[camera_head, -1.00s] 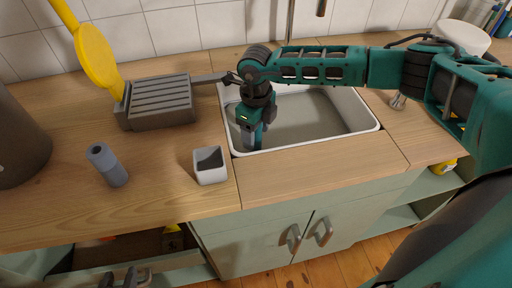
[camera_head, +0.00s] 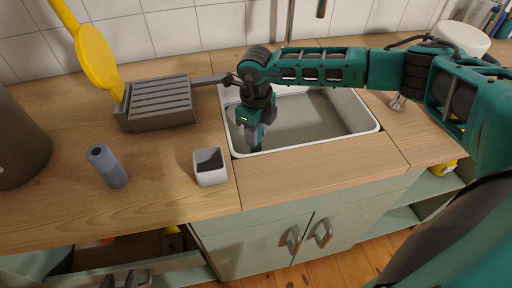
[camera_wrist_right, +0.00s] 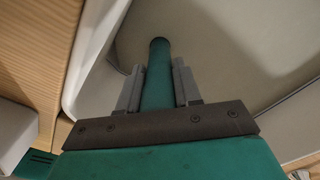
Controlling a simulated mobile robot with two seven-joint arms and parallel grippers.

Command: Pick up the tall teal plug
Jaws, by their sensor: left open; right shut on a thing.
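The tall teal plug (camera_wrist_right: 157,75) is a slim teal cylinder with a dark round end, between the fingers of my right gripper (camera_wrist_right: 157,85) in the right wrist view. The gripper is shut on it. In the head view my right gripper (camera_head: 256,139) points down inside the left part of the white sink (camera_head: 300,125); the plug can hardly be told from the teal gripper there.
A grey-blue cylinder (camera_head: 108,166) and a small white square cup (camera_head: 210,167) stand on the wooden counter left of the sink. Behind them are a grey slatted block (camera_head: 158,102) and a yellow long-handled thing (camera_head: 97,57). A dark pot (camera_head: 18,140) is far left.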

